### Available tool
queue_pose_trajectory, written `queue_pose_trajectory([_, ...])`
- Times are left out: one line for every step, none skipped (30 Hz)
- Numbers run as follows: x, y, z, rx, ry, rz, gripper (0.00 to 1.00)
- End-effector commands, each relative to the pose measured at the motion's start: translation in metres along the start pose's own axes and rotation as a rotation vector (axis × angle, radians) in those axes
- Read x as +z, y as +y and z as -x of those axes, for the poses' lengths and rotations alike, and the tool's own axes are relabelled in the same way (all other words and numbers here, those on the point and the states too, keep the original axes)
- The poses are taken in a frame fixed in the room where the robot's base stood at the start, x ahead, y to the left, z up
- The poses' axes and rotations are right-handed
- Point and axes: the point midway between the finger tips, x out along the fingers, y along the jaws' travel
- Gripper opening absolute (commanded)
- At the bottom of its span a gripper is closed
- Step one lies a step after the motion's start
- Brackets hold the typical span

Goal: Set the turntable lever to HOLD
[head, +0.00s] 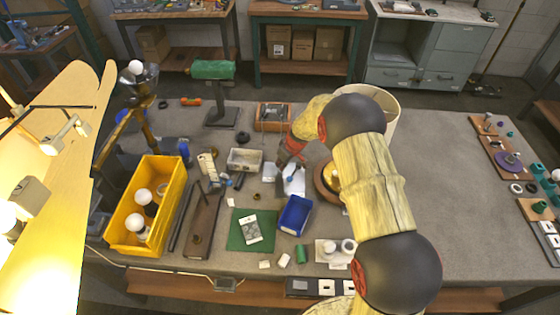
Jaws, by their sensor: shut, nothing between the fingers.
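A round wooden base with a brass-coloured dome (331,176), which may be the turntable, sits at the table's middle, partly hidden behind my arm. I cannot make out a lever or a HOLD marking on it. My gripper (283,163) is just left of it, low over the table near a white sheet or plate (294,181) with a small blue part on it. The gripper looks shut and empty; its fingertips are small and dark, and I cannot tell whether they touch anything.
A blue bin (295,215), an orange box (272,114) and a grey tray (244,159) stand close around my gripper. A yellow crate (120,217) with bulbs is at the left. A pale lampshade (390,103) stands behind my arm.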

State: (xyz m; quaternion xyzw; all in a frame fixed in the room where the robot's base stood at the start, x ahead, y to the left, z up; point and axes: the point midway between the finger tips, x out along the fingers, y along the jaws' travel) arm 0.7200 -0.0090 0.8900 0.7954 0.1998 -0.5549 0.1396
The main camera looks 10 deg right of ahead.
Motion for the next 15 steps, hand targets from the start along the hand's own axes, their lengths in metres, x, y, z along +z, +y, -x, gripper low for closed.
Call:
queue_pose_trajectory([0.006, 0.000, 0.001, 0.000, 0.000, -0.003, 0.00])
queue_pose_trajectory([0.009, 0.000, 0.002, 0.000, 0.000, -0.003, 0.00])
queue_pose_trajectory([0.012, 0.000, 0.002, 0.000, 0.000, -0.002, 0.00])
queue_pose_trajectory([0.015, 0.000, 0.002, 0.000, -0.001, -0.002, 0.00])
queue_pose_trajectory([0.017, 0.000, 0.003, 0.000, -0.001, -0.002, 0.00])
queue_pose_trajectory([0.018, 0.000, 0.003, 0.000, 0.000, -0.002, 0.00])
queue_pose_trajectory([0.019, 0.000, 0.003, 0.000, 0.000, -0.002, 0.00])
queue_pose_trajectory([0.020, 0.000, 0.003, 0.000, 0.000, -0.002, 0.00])
queue_pose_trajectory([0.021, 0.000, 0.004, 0.000, 0.000, -0.001, 0.00])
queue_pose_trajectory([0.021, 0.000, 0.004, 0.000, 0.000, -0.001, 0.00])
queue_pose_trajectory([0.021, 0.000, 0.004, 0.000, 0.000, -0.001, 0.00])
queue_pose_trajectory([0.021, 0.000, 0.004, 0.000, 0.000, -0.001, 0.00])
queue_pose_trajectory([0.021, 0.000, 0.004, 0.000, 0.000, -0.001, 0.00])
queue_pose_trajectory([0.021, 0.000, 0.004, 0.000, 0.000, -0.001, 0.00])
queue_pose_trajectory([0.021, 0.000, 0.004, 0.000, 0.000, -0.001, 0.00])
